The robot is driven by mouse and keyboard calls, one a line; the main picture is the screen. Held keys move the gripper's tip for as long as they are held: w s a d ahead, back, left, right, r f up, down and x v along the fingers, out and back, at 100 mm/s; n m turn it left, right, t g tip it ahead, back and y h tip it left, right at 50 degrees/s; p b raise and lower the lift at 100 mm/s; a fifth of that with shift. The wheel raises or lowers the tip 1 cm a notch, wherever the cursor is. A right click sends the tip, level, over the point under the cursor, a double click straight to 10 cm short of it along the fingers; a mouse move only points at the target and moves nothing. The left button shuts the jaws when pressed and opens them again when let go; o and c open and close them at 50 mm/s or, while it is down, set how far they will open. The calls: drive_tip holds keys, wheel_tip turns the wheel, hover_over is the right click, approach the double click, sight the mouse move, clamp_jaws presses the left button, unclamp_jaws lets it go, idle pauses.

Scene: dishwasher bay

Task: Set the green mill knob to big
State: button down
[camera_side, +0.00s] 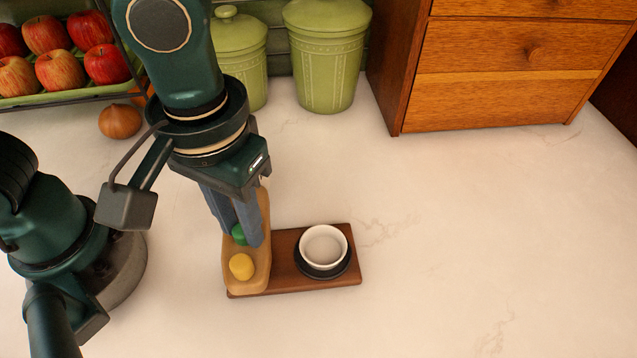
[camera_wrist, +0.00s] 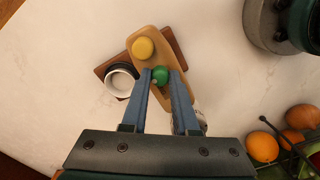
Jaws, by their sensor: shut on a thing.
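The green mill knob (camera_side: 239,235) sits on a tan, rounded mill body (camera_side: 258,277), beside a yellow knob (camera_side: 241,266). The body stands on the left part of a dark wooden board (camera_side: 345,274). My gripper (camera_side: 250,240) points down at the green knob and partly hides it in the side view. In the wrist view the green knob (camera_wrist: 160,75) lies between the two blue-grey fingertips (camera_wrist: 160,76), and my gripper is shut on it. The knob's markings and its setting are too small to read. The yellow knob (camera_wrist: 143,48) is clear of the fingers.
A white cup (camera_side: 323,246) stands on a black round base (camera_side: 322,273) at the board's right. Green canisters (camera_side: 328,60) and a wooden drawer cabinet (camera_side: 500,60) stand behind. An apple rack (camera_side: 60,65) and an onion (camera_side: 120,121) are at back left. The right counter is clear.

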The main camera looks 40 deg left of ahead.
drive_tip(key=shift+w+n, duration=0.1)
drive_tip(key=shift+n, duration=0.9)
drive_tip(key=c, duration=0.7)
unclamp_jaws()
drive_tip(key=shift+r, duration=2.6)
